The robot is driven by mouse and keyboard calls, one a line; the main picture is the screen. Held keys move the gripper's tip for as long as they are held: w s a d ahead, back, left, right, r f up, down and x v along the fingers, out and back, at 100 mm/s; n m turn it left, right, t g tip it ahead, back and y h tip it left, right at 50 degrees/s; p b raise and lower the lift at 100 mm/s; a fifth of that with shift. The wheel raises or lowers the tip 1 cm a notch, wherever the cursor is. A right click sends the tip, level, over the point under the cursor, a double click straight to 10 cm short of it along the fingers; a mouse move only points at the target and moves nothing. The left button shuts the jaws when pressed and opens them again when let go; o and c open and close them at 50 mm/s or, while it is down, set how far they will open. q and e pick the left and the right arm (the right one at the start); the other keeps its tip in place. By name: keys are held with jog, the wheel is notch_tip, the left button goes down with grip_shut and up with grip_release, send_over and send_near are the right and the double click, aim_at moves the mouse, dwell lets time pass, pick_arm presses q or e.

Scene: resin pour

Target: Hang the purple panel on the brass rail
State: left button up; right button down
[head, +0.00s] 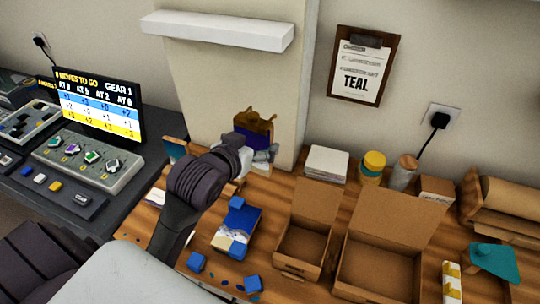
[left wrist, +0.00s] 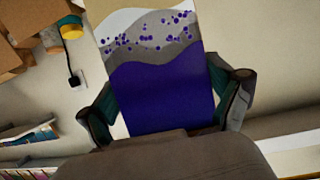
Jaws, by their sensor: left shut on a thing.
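My left gripper (head: 254,152) is shut on the purple panel. In the left wrist view the panel (left wrist: 160,90) stands between the two fingers (left wrist: 165,108). It is deep purple, with a grey band, purple dots and a pale end. I cannot make out the brass rail in either view. My right gripper is not in view.
A white shelf (head: 218,30) juts from the column above the gripper. The bench holds a blue patterned panel (head: 227,243), blue cubes, open cardboard boxes (head: 303,252), white stacked sheets (head: 326,164) and a yellow-lidded jar (head: 372,168). A console with a screen (head: 98,112) stands left.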

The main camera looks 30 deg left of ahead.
pick_arm(q)
jog(key=s+a+r+p, duration=0.25)
jog(key=a+r, duration=0.35)
jog(key=r, duration=0.3)
jog(key=s+a+r+p, duration=0.25)
jog(key=a+r, duration=0.35)
jog(key=r, duration=0.4)
jog(key=s+a+r+p, duration=0.2)
jog(key=a+r+p, duration=0.1)
jog(key=a+r, duration=0.5)
jog(key=w+p, duration=0.1)
jog(key=w, duration=1.3)
jog(key=shift+w+r+n+y+p, duration=0.2)
jog(key=shift+w+n+y+p, duration=0.1)
jog(key=shift+n+p, duration=0.1)
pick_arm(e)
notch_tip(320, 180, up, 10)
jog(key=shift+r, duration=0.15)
pick_arm(q)
jog(key=shift+a, duration=0.1)
jog(key=shift+s, duration=0.15)
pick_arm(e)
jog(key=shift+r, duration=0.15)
pick_arm(q)
jog(key=shift+f, duration=0.15)
jog(key=shift+f, duration=0.3)
